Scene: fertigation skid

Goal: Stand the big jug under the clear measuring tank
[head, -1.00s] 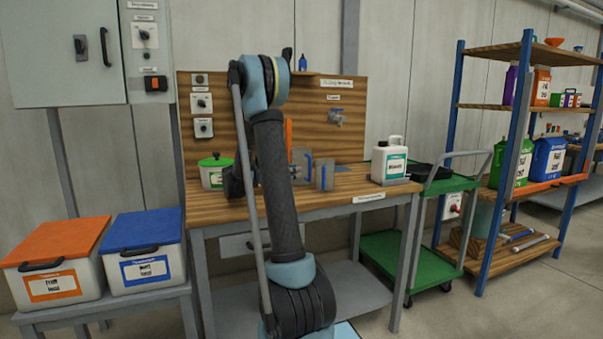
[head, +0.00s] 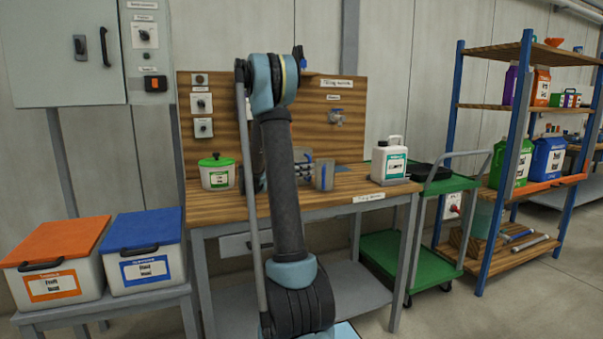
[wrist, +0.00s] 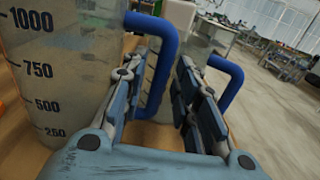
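A clear jug (wrist: 65,70) with black marks up to 1000 fills the left of the wrist view, and its blue handle (wrist: 158,55) stands between my fingers. My gripper (wrist: 164,78) is open around the handle, with a gap visible beside the right finger. A second clear jug (wrist: 197,48) with a blue handle (wrist: 230,82) is beyond the right finger. In the head view that second jug (head: 325,175) is on the wooden bench, while my arm and gripper mostly hide the marked jug. I cannot make out the clear measuring tank; my arm covers part of the back panel.
The bench (head: 340,192) also holds a green-lidded pot (head: 217,176) and a white canister (head: 388,160). A tap (head: 336,117) is on the back panel. A green cart (head: 450,184) stands to the right; lidded bins (head: 143,268) stand at the left.

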